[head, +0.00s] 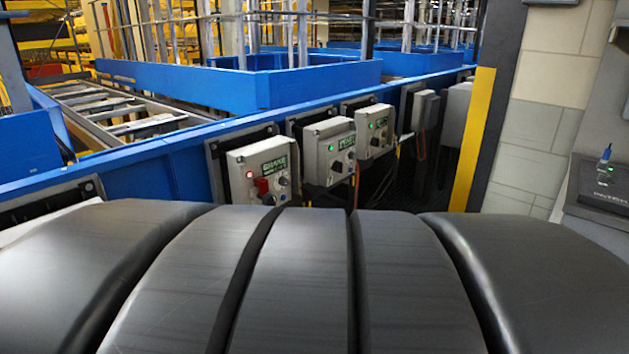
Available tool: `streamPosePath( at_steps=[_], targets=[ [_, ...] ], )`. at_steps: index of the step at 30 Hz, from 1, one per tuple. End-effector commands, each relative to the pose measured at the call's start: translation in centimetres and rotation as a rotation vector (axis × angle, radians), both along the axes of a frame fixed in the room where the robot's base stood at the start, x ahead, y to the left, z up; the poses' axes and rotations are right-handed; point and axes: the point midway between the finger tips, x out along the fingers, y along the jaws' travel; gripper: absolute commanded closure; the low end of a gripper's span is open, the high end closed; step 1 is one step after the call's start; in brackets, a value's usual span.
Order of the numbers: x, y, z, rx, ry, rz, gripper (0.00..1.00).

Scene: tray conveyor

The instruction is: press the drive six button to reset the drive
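Several grey control boxes line the blue conveyor frame in the head view. The nearest box (262,172) has a label that seems to read "BRAKE", a lit red lamp, a red switch part and dark knobs. The middle box (328,151) has a green label, a lit green lamp and dark buttons. The third box (375,132) shows green lights and small knobs. I cannot read which of them, if any, is marked drive six. My gripper is not in view.
The blue conveyor frame (180,160) runs behind the boxes, with a roller track (120,110) at left. Cables hang below the boxes. A yellow-edged post (472,140) and a tiled wall (545,125) stand at right. A grey console (603,190) with a green light is at far right.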

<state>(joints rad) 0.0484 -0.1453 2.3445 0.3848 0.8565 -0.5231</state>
Motion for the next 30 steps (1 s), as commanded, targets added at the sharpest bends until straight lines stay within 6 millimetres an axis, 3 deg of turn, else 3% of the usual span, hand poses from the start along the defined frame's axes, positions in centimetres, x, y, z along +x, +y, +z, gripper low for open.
streamPosePath(
  at_steps=[1,6,7,30],
  targets=[
    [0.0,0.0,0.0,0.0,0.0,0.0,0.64],
    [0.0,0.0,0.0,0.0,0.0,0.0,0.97],
    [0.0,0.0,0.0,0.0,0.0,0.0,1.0],
    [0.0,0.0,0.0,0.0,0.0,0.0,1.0]
  ],
)
